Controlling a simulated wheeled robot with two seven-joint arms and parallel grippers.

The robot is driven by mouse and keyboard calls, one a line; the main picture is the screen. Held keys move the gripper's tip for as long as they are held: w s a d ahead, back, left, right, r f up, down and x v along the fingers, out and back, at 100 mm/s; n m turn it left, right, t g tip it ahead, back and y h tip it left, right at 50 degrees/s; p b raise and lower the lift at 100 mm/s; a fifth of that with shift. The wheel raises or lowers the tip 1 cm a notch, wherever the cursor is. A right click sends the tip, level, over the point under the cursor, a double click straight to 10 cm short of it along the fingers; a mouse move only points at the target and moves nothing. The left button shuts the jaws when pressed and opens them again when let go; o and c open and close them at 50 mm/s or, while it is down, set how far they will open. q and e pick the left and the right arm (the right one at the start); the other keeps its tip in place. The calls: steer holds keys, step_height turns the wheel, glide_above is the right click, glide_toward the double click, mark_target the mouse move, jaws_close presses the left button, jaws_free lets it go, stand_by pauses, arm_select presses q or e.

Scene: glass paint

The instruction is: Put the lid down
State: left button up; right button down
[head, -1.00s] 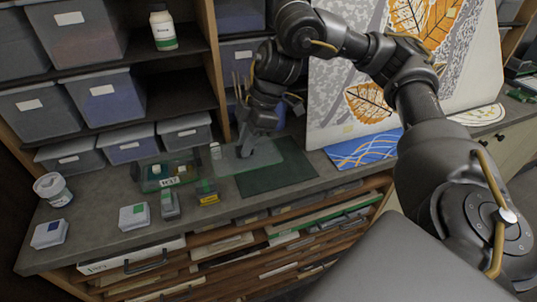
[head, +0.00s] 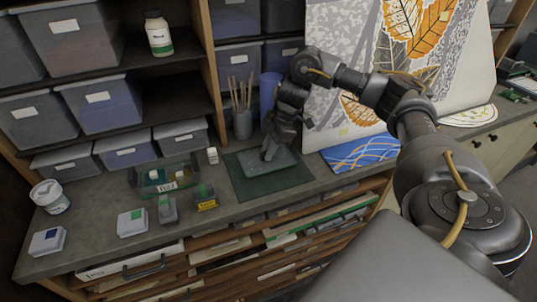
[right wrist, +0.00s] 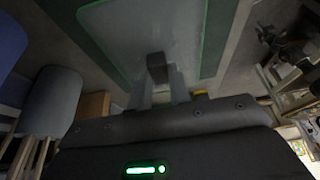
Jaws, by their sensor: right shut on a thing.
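The lid (head: 279,166) is a pale, see-through plate with a dark knob (right wrist: 157,67). In the head view it is over the dark green mat (head: 243,184). My right gripper (head: 268,154) is above the lid and shut on its knob. The right wrist view shows the lid (right wrist: 130,28) flat beyond the fingers, with a strip of the mat beside it. I cannot tell whether the lid touches the mat. My left gripper is not in view.
A clear labelled box (head: 148,181) with bottles inside stands left of the mat. A cup of brushes (head: 242,122) is behind the mat. A blue patterned sheet (head: 360,152) lies to its right.

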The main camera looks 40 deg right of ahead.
steer(key=shift+s+f+p, duration=0.1)
steer(key=shift+f+p, duration=0.2)
steer(key=shift+f, duration=0.85)
steer(key=c, duration=1.3)
jaws_free()
steer(key=shift+f, duration=0.1)
